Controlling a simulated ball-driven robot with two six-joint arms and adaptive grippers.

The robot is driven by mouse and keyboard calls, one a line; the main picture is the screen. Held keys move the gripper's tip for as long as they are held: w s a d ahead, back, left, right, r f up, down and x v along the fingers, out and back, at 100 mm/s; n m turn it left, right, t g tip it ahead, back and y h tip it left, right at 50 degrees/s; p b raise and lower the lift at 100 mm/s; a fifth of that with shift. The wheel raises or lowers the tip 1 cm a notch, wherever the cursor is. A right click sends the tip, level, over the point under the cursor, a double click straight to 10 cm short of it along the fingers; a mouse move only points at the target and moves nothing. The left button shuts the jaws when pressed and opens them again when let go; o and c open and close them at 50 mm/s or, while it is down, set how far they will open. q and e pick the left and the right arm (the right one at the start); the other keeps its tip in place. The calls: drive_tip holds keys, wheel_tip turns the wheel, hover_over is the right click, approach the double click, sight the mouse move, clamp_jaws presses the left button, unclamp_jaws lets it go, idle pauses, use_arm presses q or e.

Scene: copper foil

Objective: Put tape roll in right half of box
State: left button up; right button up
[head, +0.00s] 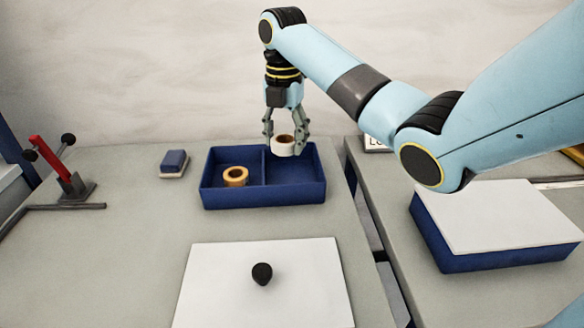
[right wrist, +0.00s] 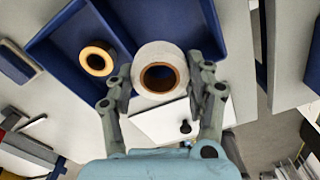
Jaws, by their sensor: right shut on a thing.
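A white tape roll with a brown core (head: 284,145) is held between the fingers of my right gripper (head: 285,135). It hangs over the right compartment of the blue two-part box (head: 262,197). In the right wrist view the white roll (right wrist: 159,76) sits between the two fingertips (right wrist: 160,88). An orange-yellow tape roll (head: 235,176) lies in the left compartment; it also shows in the right wrist view (right wrist: 97,60). My left gripper is not in view.
A white board with a black knob (head: 262,274) lies in front of the box. A blue-and-white block (head: 174,163) and a red-handled tool (head: 60,170) are at left. A blue box with a white lid (head: 490,225) stands on the right table, across a gap.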

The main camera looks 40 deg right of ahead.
sight(293, 179)
drive_tip(key=shift+s+d+f+n, duration=0.2)
drive_tip(key=shift+s+f, duration=0.15)
drive_tip(key=shift+s, duration=0.1)
drive_tip(key=shift+s+d+f+n, duration=0.2)
drive_tip(key=shift+s+f, duration=0.1)
drive_tip(key=shift+s, duration=0.1)
wheel_tip(293, 179, down, 9)
drive_tip(key=shift+f, duration=0.1)
drive_tip(key=o, duration=1.2)
drive_tip(key=shift+c, duration=0.2)
wheel_tip(293, 179, up, 12)
drive_tip(key=shift+r, duration=0.1)
